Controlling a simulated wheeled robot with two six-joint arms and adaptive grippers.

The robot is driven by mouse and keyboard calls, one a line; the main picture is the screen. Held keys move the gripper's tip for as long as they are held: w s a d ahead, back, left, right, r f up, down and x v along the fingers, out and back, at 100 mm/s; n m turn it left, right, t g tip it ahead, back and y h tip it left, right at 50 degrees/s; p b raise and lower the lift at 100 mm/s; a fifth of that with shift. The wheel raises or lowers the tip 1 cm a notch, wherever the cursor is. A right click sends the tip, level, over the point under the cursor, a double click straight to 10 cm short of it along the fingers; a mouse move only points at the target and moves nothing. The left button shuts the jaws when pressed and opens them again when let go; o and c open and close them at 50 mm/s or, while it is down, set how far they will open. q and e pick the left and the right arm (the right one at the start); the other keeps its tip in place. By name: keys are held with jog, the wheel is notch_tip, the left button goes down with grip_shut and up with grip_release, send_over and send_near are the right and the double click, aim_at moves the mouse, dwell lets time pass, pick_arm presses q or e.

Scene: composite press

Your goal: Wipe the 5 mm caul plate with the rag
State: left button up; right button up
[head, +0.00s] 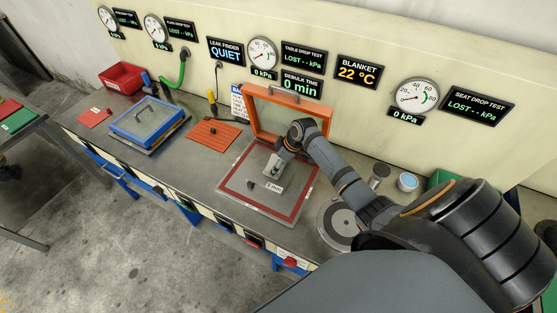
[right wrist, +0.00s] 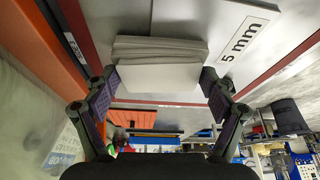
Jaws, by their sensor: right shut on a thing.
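The caul plate (head: 240,192) is a flat grey plate with a "5 mm" label, lying inside a red border on the bench. It also shows in the right wrist view (right wrist: 190,18). The rag (right wrist: 160,72) is a folded pale grey cloth between the fingers of my right gripper (right wrist: 160,88). My right gripper (head: 275,169) is shut on the rag, over the plate's back half. The rag appears on or just above the plate; exact contact is hard to tell. In the head view the gripper and arm partly hide the rag. My left gripper is not in view.
An orange-framed lid (head: 252,118) stands raised behind the plate. A blue-framed unit (head: 147,121) and an orange ribbed mat (head: 212,135) lie to the left. A round grey disc (head: 341,222) and a small blue-topped tub (head: 408,182) sit to the right.

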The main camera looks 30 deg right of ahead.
aim_at(266, 181)
jog(key=shift+s+a+p, duration=0.4)
jog(key=shift+a, duration=0.3)
jog(key=shift+s+a, duration=0.1)
jog(key=shift+s, duration=0.05)
jog(key=shift+s+a+p, duration=0.5)
jog(key=shift+a+p, duration=0.2)
jog(key=shift+a, duration=0.1)
jog(key=shift+s+a+f, duration=0.2)
jog(key=shift+a, duration=0.05)
jog(key=shift+s+a+r+p, duration=0.15)
jog(key=shift+s+a+p, duration=0.4)
jog(key=shift+a+p, duration=0.35)
jog(key=shift+s+a, duration=0.1)
jog(key=shift+a, duration=0.1)
jog(key=r+p, duration=0.3)
jog(key=shift+w, duration=0.2)
jog(key=shift+d+r, duration=0.1)
jog(key=shift+r, duration=1.9)
